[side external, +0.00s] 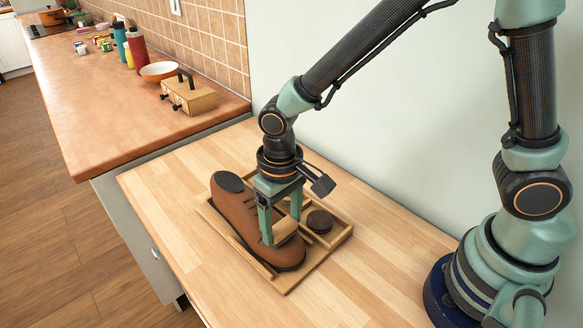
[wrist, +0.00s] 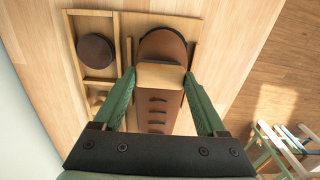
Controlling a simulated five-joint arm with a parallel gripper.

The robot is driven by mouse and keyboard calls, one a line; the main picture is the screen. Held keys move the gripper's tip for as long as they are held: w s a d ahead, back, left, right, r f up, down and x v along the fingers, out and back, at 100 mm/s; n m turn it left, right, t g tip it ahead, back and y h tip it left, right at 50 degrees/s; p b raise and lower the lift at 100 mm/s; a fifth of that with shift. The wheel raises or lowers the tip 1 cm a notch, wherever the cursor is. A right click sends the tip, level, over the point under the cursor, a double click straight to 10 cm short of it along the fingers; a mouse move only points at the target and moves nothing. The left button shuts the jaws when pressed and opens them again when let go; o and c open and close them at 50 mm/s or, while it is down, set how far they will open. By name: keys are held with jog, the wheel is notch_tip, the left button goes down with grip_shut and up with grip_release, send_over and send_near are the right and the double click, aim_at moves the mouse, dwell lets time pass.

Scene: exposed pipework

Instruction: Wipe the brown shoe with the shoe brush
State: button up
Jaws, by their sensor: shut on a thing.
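The brown shoe (side external: 233,205) lies in a wooden tray (side external: 345,236), its dark opening toward the back left and its toe toward the front right. My gripper (side external: 282,228) is shut on the shoe brush (side external: 286,231), a pale wooden block. In the wrist view the brush (wrist: 160,76) sits crosswise between my fingertips, over the front of the shoe (wrist: 158,105), between the laces and the toe cap. The bristles are hidden, so I cannot tell whether they touch the leather.
A round dark tin (side external: 320,221) lies in a tray compartment beside the shoe. The pale wooden worktop (side external: 180,200) around the tray is clear. A wall (side external: 400,130) rises behind. A separate counter (side external: 100,110) holds a wooden box (side external: 190,97), an orange bowl (side external: 158,71) and bottles.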

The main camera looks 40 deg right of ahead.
jog(key=a, duration=0.3)
jog(key=shift+s+a, duration=0.15)
notch_tip(320, 180, up, 8)
dwell(0.6)
dwell(0.3)
